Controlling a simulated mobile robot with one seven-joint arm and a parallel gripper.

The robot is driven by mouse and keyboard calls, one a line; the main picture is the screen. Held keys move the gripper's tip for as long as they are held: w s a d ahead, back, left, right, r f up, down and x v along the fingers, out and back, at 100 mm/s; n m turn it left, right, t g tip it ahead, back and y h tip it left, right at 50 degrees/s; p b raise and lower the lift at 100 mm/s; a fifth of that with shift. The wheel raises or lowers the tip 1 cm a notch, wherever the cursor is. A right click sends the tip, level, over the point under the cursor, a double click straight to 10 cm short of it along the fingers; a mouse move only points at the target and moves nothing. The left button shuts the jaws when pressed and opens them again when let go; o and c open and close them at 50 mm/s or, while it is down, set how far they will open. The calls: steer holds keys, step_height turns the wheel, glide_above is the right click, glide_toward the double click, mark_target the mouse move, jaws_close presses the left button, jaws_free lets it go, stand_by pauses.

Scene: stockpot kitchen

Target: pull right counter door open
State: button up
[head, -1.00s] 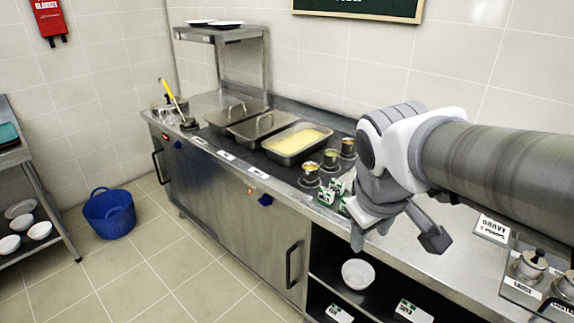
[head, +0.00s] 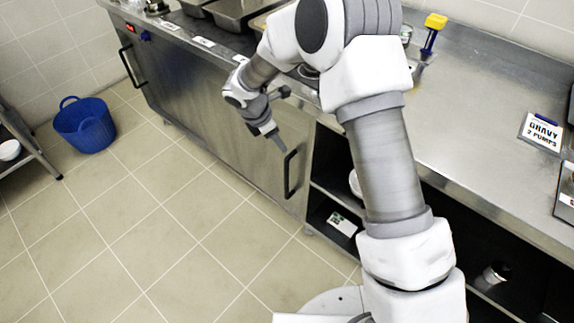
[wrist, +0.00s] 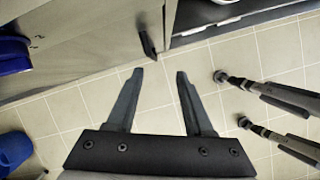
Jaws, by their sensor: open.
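The right counter door (head: 232,125) is a grey steel panel that looks shut, flush with the counter front. Its black upright bar handle (head: 291,174) is at the door's right edge. In the wrist view the handle (wrist: 148,45) shows just beyond the fingertips, slightly left of the middle between them. My gripper (head: 282,115) is open and empty in front of the door, above and left of the handle in the head view. Both fingers (wrist: 160,78) show apart in the wrist view, with no visible contact with the handle.
Right of the door are open dark shelves with a sign card (head: 341,224). A second black handle (head: 127,65) is at the counter's left. A blue tub (head: 85,124) stands on the floor at left. The tiled floor before the door is clear.

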steer(key=n+b, duration=0.1)
steer(key=n, duration=0.1)
glide_toward(286, 174)
steer(key=b+x, duration=0.1)
steer(key=x, duration=0.2)
steer(key=b+x, duration=0.2)
steer(key=x, duration=0.2)
steer(key=b+x, duration=0.1)
steer(key=x, duration=0.3)
steer(key=shift+w+a+b, duration=0.1)
steer(key=shift+w+b, duration=0.2)
steer(key=shift+c, duration=0.2)
jaws_close()
stand_by(0.6)
